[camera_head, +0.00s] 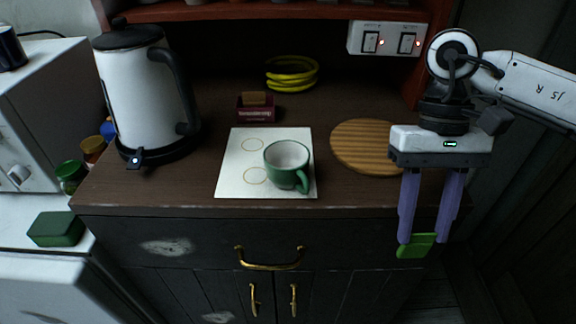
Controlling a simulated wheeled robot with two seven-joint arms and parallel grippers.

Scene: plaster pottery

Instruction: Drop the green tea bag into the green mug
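The green mug (288,178) stands upright on a white sheet (235,180) on the dark wooden counter. Its inside is pale and looks empty, and its handle points toward the front. My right gripper (422,240) hangs fingers-down, to the right of the mug and in front of the counter's right part. Its two purple fingers are apart by the width of a flat green piece, which looks like the green tea bag (416,247), held between the fingertips. My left gripper is not in view.
A white kettle (138,95) stands at the left. A round wooden board (365,146) lies right of the mug. Behind are a small dark red holder (256,110) and yellow rings (291,75). A green box (56,229) lies at far left. A shelf overhangs the back.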

